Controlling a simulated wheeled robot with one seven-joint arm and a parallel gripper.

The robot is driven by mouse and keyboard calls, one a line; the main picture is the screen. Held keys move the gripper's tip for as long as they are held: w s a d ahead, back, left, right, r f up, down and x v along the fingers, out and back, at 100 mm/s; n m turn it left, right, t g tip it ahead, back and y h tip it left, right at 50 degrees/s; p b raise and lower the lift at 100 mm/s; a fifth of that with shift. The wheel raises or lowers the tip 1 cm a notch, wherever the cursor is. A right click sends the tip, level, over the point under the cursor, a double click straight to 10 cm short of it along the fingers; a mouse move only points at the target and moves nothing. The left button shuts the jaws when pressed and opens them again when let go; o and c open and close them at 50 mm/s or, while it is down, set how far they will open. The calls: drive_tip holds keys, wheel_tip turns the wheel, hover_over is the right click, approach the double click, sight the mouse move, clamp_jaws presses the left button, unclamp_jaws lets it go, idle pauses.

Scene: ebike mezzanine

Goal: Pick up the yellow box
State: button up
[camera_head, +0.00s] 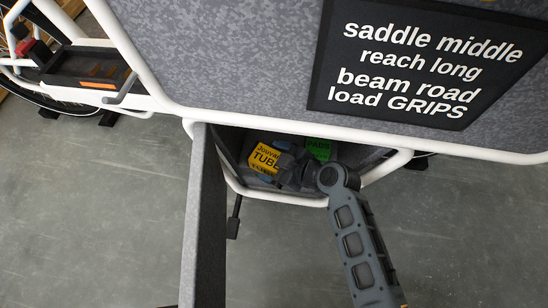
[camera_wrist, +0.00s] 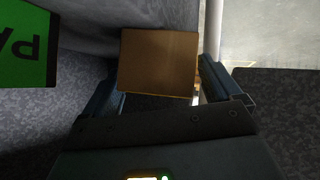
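The yellow box (camera_head: 264,158), with "TUBE" lettering, is inside the open compartment in the head view. In the wrist view a plain brownish face of a box (camera_wrist: 158,58), with a thin yellow edge, lies between my fingers; it appears to be the same box. My gripper (camera_head: 287,168) reaches into the compartment right beside the yellow box and covers part of its right side. In the wrist view my gripper (camera_wrist: 160,82) has its fingers apart, one on each side of the box. A narrow gap shows at the right finger; contact at the left is unclear.
A green box (camera_head: 319,149) marked "PADS" stands to the right in the compartment and shows at the left of the wrist view (camera_wrist: 24,45). The open grey door (camera_head: 203,220) hangs at the left. A white frame tube edges the opening. A black sign (camera_head: 425,60) is above.

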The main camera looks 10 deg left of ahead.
drive_tip(key=shift+o, duration=0.6)
drive_tip(key=shift+w+r, duration=0.15)
drive_tip(key=shift+r, duration=0.05)
drive_tip(key=shift+d+r, duration=0.1)
drive_tip(key=shift+d+r, duration=0.2)
drive_tip(key=shift+r, duration=0.05)
drive_tip(key=p+v, duration=0.2)
drive_tip(key=v, duration=0.5)
drive_tip(key=shift+s, duration=0.25)
drive_tip(key=shift+f, duration=0.15)
